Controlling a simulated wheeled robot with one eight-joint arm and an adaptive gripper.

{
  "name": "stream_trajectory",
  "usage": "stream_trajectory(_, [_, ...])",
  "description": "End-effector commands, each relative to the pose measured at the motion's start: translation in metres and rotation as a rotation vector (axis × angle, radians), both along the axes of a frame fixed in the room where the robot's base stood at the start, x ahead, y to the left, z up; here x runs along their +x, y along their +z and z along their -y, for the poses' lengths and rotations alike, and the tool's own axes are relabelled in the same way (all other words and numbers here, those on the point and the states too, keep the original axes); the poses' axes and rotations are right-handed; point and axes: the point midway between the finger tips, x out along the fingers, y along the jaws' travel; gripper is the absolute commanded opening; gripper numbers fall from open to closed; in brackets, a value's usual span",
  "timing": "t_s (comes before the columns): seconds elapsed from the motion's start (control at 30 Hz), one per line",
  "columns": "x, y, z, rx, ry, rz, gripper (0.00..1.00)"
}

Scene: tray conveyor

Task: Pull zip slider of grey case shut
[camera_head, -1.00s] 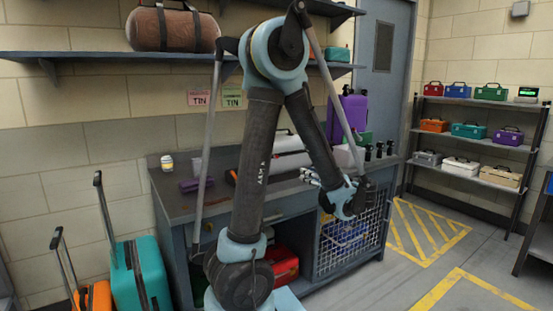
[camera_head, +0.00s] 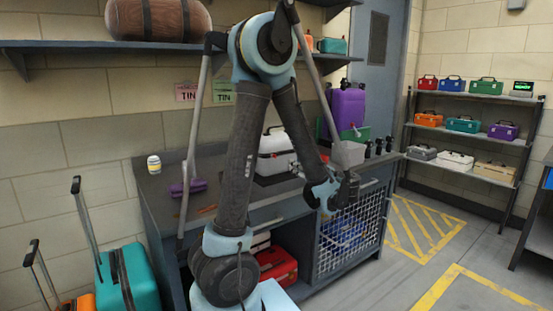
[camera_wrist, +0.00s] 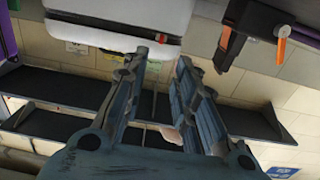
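A pale grey-white case (camera_head: 276,141) with a dark handle stands on the workbench, partly behind my arm. A smaller light-grey box (camera_head: 348,154) sits to its right. A grey case (camera_head: 422,152) also rests on the right rack's lower shelf. I cannot tell which one the task means, and no zip slider can be made out. My gripper (camera_head: 345,191) is in front of the bench's front edge, apart from the cases. In the wrist view my gripper (camera_wrist: 163,66) has its fingers spread with nothing between them. A pale case-like body (camera_wrist: 125,22) lies beyond the fingertips there.
The workbench (camera_head: 165,205) also carries a purple container (camera_head: 346,110), a small jar (camera_head: 154,164) and dark bottles on the right. Suitcases (camera_head: 130,278) stand at left. A wall shelf (camera_head: 60,44) hangs above. Floor at right is open.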

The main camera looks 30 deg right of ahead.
Motion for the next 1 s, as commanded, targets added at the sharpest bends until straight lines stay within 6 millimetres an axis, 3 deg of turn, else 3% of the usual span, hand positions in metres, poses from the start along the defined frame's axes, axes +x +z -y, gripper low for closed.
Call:
stream_trajectory(0.7, [0.101, 0.000, -0.011, -0.001, 0.009, 0.000, 0.27])
stream_trajectory(1.0, [0.133, 0.000, -0.013, -0.001, 0.007, -0.001, 0.27])
